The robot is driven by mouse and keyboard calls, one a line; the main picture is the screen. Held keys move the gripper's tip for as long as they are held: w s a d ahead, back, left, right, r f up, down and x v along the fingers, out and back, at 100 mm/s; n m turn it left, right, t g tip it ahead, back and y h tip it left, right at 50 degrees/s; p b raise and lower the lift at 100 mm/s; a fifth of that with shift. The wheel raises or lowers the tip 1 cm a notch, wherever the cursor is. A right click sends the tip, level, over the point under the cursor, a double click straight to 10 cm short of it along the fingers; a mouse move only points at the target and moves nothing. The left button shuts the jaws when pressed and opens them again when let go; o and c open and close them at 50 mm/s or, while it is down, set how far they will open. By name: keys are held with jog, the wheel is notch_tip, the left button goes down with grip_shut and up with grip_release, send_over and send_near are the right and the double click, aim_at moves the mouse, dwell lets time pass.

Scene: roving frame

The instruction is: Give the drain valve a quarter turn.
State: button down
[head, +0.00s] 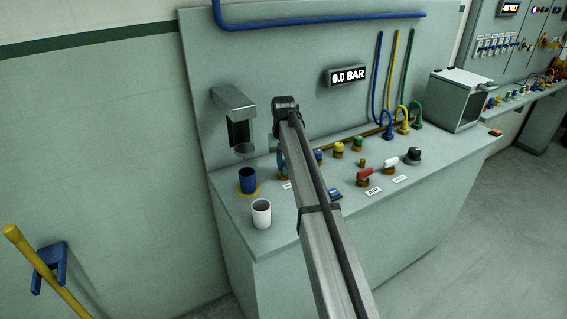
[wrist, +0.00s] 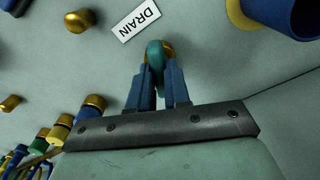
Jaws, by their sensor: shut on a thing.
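The drain valve's teal handle (wrist: 155,50) stands on a brass body (wrist: 167,48), beside the white DRAIN label (wrist: 136,19) in the wrist view. My gripper (wrist: 160,78) has its two blue fingers on either side of the teal handle and is shut on it. The lower part of the handle is hidden between the fingers. In the head view my own arm crosses in front of the valve and hides most of it. The handle's exact angle is hard to tell.
Left of the valve are a blue cup (head: 247,181) in a yellow ring, a white cup (head: 261,214) and a wall dispenser (head: 235,118). Right are a red lever (head: 364,173), a white lever (head: 391,166) and a black knob (head: 413,155).

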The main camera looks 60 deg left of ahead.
aim_at(284, 164)
jog(key=m, duration=0.4)
jog(key=shift+m, duration=2.3)
jog(key=c, duration=1.1)
grip_release()
jog(key=shift+r, duration=3.75)
jog(key=shift+o, duration=0.4)
